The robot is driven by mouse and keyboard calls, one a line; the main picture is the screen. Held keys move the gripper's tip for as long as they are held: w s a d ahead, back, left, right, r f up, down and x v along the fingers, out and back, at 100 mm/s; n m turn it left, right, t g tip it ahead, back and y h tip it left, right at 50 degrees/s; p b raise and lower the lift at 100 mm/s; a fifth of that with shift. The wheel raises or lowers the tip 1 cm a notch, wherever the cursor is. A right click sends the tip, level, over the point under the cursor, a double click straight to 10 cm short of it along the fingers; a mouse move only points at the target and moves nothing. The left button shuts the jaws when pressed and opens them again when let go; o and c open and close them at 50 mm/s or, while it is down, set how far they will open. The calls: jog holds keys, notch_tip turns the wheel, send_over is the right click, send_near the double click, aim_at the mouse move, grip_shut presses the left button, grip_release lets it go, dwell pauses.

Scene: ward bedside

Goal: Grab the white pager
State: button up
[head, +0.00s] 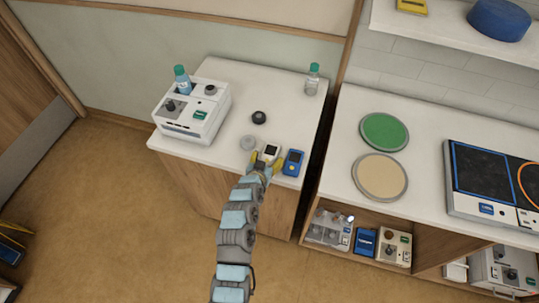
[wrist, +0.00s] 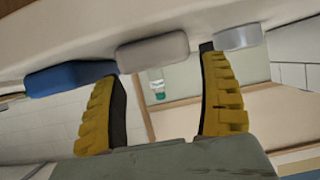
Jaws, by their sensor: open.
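The white pager (head: 271,151), with a small dark screen, lies near the front edge of the white bedside cabinet top (head: 215,150). In the wrist view, which is upside down, it is a pale rounded block (wrist: 153,52) between and just beyond the fingertips. My gripper (head: 265,162) is at the cabinet's front edge, close in front of the pager. In the wrist view its yellow-padded fingers (wrist: 160,64) are spread, with nothing held. I cannot tell whether a fingertip touches the pager.
A blue handheld device (head: 292,162) is close right of the pager, also in the wrist view (wrist: 70,77). A grey disc (head: 248,143) is close left, also in the wrist view (wrist: 237,37). A black knob (head: 259,117), bottle (head: 312,80) and white machine (head: 192,112) stand behind.

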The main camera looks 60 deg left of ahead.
aim_at(269, 155)
jog(key=shift+x, duration=1.9)
jog(key=shift+a, duration=0.1)
jog(key=c, duration=1)
